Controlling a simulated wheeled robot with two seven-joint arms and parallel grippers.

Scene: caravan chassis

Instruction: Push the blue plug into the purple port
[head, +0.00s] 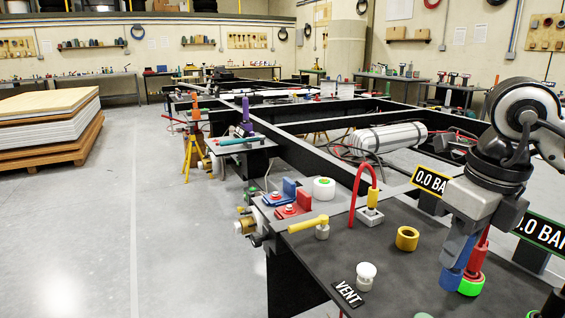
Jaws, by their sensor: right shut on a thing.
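My right gripper (458,250) points down over the dark panel (400,275) at the right. It is shut on the blue plug (452,278), a blue cylinder at its fingertips. The plug stands next to a red plug (479,256) that sits in a green ring (471,287). I cannot tell whether the blue plug touches the panel. I make out no purple port near the gripper; my arm and the plugs hide part of the panel. A purple upright part (246,112) shows farther back on the frame. My left gripper is not in view.
On the panel stand a yellow ring (407,238), a white knob (366,274) by a VENT label (347,293), a yellow-handled valve (308,225) and a red looped hose (365,172). Two 0.0 BAR signs flank my arm, one being yellow-edged (431,182).

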